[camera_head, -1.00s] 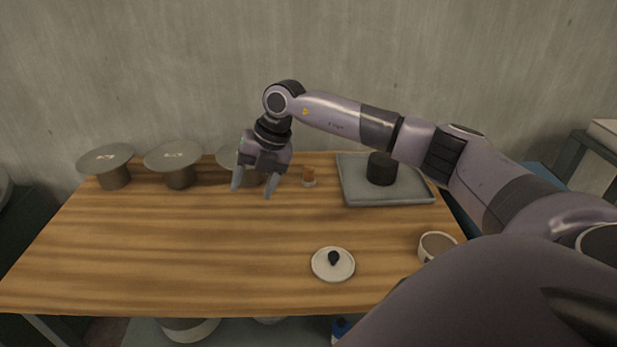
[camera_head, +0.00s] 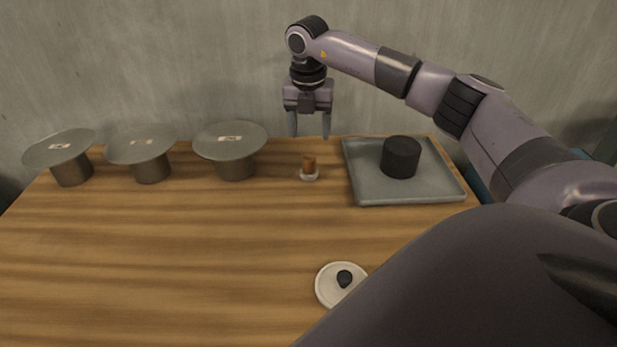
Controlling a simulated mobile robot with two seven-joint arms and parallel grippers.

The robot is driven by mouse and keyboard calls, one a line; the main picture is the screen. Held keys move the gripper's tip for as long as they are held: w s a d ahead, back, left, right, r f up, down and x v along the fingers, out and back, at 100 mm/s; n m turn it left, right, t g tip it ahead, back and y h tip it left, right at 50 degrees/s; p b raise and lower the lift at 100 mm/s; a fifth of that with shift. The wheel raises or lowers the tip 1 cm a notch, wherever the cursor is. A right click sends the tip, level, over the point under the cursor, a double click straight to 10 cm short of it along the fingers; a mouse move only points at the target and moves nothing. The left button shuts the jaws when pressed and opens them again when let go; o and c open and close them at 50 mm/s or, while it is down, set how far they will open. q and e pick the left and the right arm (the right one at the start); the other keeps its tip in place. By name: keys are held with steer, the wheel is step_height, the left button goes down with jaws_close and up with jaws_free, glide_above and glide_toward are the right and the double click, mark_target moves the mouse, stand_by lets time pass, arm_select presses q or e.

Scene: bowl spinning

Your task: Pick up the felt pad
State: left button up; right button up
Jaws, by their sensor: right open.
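My right gripper (camera_head: 309,128) is open and empty, its two fingers pointing down over the back of the table. In the picture, a small orange-brown upright piece (camera_head: 309,163) stands directly below it on a small pale round base (camera_head: 310,176). A small dark lump (camera_head: 344,279) sits on a white round dish (camera_head: 328,293) near the front, partly covered by my arm. I cannot tell for sure which of these is the felt pad. My left gripper is not in view.
Three grey discs on stems, the left (camera_head: 60,148), middle (camera_head: 141,146) and right (camera_head: 231,141), line the back left of the wooden table (camera_head: 150,250). A grey tray (camera_head: 440,188) holds a dark cylinder (camera_head: 401,158) at back right. The table's middle is clear.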

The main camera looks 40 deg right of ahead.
mark_target(310, 157)
steer(key=shift+s+a+f+b, duration=0.15)
steer(key=shift+f+b, duration=0.3)
steer(key=shift+f, duration=0.45)
steer(key=shift+w+d+f, duration=0.1)
steer(key=shift+w+f, duration=0.05)
steer(key=shift+f, duration=1.65)
steer(key=shift+w+d+f, duration=0.1)
steer(key=shift+w+f, duration=0.05)
steer(key=shift+f, duration=1.6)
steer(key=c, duration=1.1)
